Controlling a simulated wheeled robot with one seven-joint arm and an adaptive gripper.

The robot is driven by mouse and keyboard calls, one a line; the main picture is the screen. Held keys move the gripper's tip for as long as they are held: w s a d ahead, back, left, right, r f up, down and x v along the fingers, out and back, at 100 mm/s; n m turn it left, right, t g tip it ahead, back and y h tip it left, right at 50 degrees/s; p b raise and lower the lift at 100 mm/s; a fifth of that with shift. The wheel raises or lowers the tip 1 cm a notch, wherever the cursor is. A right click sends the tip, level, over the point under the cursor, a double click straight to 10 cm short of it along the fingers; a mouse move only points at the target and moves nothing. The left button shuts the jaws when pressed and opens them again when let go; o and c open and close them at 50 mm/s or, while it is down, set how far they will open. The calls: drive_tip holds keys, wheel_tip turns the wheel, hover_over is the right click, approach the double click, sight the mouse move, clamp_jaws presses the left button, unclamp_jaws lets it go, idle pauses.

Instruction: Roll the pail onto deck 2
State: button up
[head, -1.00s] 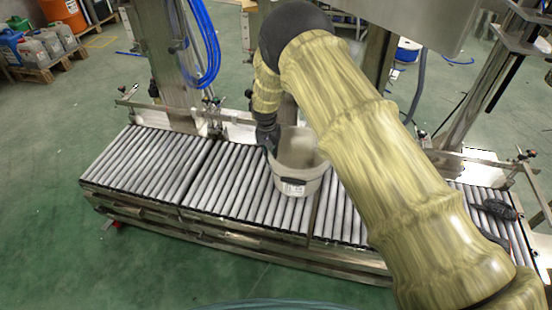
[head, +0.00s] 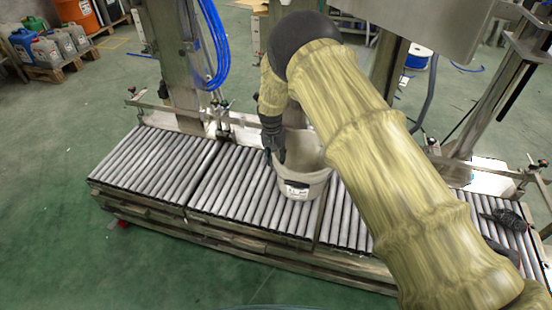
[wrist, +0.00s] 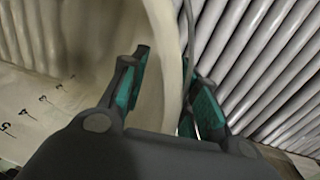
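The pail (head: 304,179) is light grey-white with a dark-marked label and stands upright on the rollers. My arm hides part of its right side in the head view. My gripper (head: 277,158) points down at the pail's left rim. In the wrist view, the pail's pale wall (wrist: 166,50) runs between the two fingers of my gripper (wrist: 170,85). The fingers are apart, with a gap showing beside the right finger. The roller conveyor (head: 235,190) is split into sections by crosswise seams. I cannot tell which section is deck 2.
A dark tool-like object (head: 505,217) lies on the rollers at the right. Metal posts (head: 180,65) and blue hoses (head: 214,50) stand behind the conveyor. The left rollers (head: 140,160) are clear. Green floor (head: 150,265) lies open in front.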

wheel_tip(320, 180, up, 12)
drive_tip(key=a, duration=0.1)
idle(0.6)
